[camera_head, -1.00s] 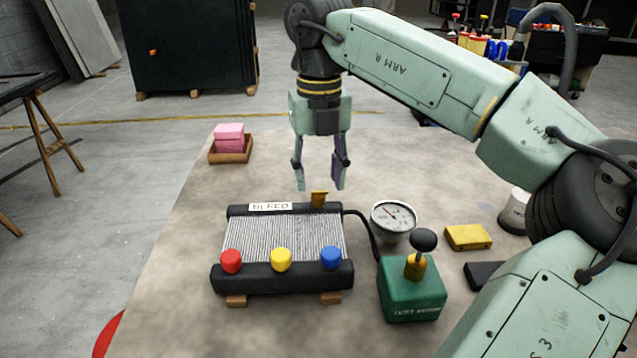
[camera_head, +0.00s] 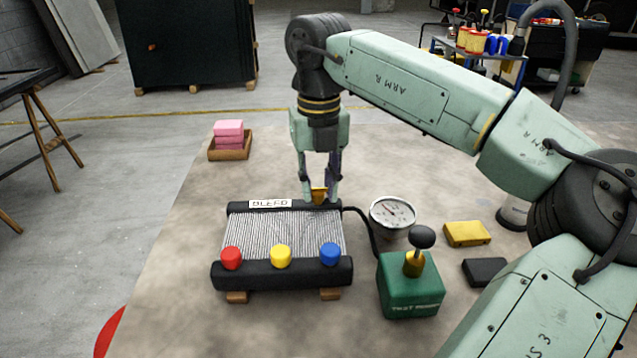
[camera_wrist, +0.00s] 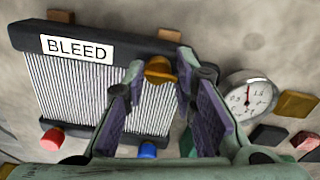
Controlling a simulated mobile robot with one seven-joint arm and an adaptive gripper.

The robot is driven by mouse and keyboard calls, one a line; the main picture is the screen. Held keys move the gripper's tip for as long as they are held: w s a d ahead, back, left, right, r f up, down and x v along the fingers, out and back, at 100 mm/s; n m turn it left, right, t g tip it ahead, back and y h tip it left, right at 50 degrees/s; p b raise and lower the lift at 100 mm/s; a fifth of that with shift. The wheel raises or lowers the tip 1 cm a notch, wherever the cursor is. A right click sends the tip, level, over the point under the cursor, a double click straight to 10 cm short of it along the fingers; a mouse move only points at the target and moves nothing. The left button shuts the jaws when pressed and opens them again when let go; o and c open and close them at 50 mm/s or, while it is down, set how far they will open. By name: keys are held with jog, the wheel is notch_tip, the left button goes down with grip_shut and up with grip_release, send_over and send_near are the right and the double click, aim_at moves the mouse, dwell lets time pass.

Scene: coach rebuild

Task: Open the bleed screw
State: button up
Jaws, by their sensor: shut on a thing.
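The brass bleed screw (camera_head: 319,195) stands on the black top tank of the radiator (camera_head: 285,235), right of the white "BLEED" label (camera_head: 270,203). My gripper (camera_head: 319,198) points down at it, with one finger on each side, shut on the screw. In the wrist view the screw (camera_wrist: 160,70) shows between the fingertips of my gripper (camera_wrist: 165,75). The fingers hide part of the screw's sides. I cannot tell from the pictures whether the screw has turned.
Red, yellow and blue caps (camera_head: 281,256) sit on the radiator's near tank. A round gauge (camera_head: 392,213) and a green test box (camera_head: 409,285) with a black-knobbed lever stand close on the right. Pink blocks (camera_head: 228,134) lie in a wooden tray at the back left.

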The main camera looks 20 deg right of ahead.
jog(key=shift+a, duration=0.1)
grip_shut()
